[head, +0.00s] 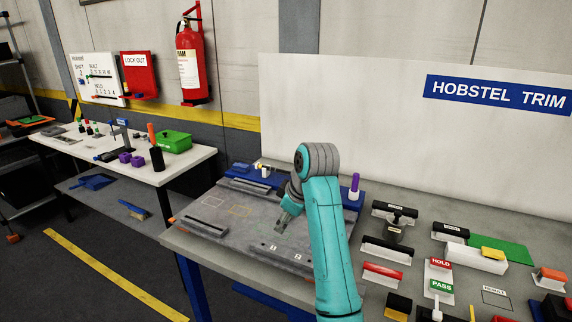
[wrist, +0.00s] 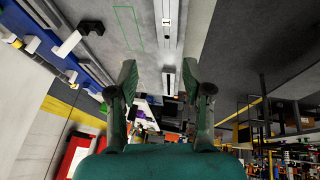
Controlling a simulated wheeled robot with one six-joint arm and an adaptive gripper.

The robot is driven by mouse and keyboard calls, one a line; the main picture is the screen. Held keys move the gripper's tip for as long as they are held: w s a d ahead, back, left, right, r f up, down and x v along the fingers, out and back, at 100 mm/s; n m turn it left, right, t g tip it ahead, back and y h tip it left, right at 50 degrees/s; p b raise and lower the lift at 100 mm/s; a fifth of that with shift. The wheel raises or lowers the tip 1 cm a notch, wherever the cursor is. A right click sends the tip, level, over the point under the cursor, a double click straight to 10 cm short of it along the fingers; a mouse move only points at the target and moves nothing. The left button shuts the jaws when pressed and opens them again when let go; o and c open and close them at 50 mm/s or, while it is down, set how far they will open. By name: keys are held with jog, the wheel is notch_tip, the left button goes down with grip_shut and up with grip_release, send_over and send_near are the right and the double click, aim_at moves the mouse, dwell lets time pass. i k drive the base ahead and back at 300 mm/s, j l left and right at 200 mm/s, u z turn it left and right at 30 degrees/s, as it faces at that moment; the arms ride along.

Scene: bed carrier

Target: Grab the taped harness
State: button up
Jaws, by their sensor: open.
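My gripper (head: 286,217) is open and empty over the grey carrier plate (head: 222,232) on the near workbench. In the wrist view my gripper (wrist: 159,80) shows two green fingers spread wide, with nothing between them. I cannot make out a taped harness with certainty. A small dark piece with yellow and white parts (wrist: 32,44) lies along the blue rail at the left of the wrist view, apart from the fingers. My arm hides part of the plate.
A purple-topped post (head: 354,186) stands at the blue rail's right end. Black-handled blocks, a red-labelled HOLD block (head: 440,264) and a green mat (head: 500,248) fill the bench's right side. A side table (head: 185,168) with a green bin (head: 173,141) stands left, across open floor.

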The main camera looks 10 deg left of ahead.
aim_at(257, 166)
jog(key=i, duration=1.25)
